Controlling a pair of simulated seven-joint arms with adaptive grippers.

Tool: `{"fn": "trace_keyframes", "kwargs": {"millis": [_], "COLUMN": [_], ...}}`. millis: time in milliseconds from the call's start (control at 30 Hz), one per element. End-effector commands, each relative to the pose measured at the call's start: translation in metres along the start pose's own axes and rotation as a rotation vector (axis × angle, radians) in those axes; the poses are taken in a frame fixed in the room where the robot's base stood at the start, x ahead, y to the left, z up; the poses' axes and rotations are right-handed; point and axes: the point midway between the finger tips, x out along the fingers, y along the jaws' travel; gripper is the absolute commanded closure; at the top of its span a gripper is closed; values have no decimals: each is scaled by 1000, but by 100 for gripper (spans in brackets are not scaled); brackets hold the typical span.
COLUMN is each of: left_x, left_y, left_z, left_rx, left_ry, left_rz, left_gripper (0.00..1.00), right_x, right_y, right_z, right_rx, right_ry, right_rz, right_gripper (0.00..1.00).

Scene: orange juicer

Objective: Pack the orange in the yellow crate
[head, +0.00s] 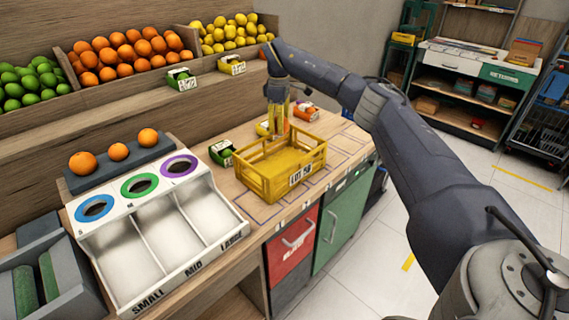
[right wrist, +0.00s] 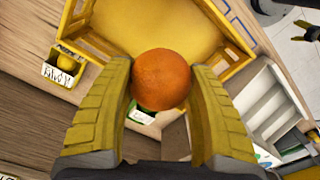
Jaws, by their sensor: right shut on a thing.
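The yellow crate (head: 254,183) stands on the wooden counter and looks empty. My right gripper (head: 278,122) points down at the crate's far side in the head view. In the right wrist view its two yellow fingers are closed on either side of an orange (right wrist: 161,80). The orange overlaps the edge of the crate's yellow floor (right wrist: 180,28) there; its exact height above the rim is unclear. In the head view the orange is mostly hidden by the fingers and crate. A small yellow-and-black shape at the wrist view's upper right looks like my left gripper (right wrist: 306,31).
Three oranges (head: 118,151) rest on a grey rack behind the sorter (head: 149,236), which has ringed holes and empty chutes. Small labelled boxes, one green (head: 222,153), stand around the crate. Fruit bins with oranges (head: 128,53), limes and lemons line the back shelf.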

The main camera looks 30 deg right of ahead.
Motion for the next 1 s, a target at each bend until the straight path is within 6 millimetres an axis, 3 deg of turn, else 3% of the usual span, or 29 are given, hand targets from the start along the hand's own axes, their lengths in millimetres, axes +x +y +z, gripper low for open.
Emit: {"fn": "trace_keyframes", "kwargs": {"millis": [500,833,1000], "left_x": [0,0,0], "left_y": [0,0,0], "left_z": [0,0,0], "left_rx": [0,0,0], "left_ry": [0,0,0], "left_rz": [0,0,0], "left_gripper": [16,16,16], "right_x": [0,2,16], "right_y": [2,2,1], "right_z": [5,5,5], "right_rx": [574,719,732], "right_ry": [1,1,-2], "right_rz": [0,0,-2], "right_gripper": [84,84,84]}}
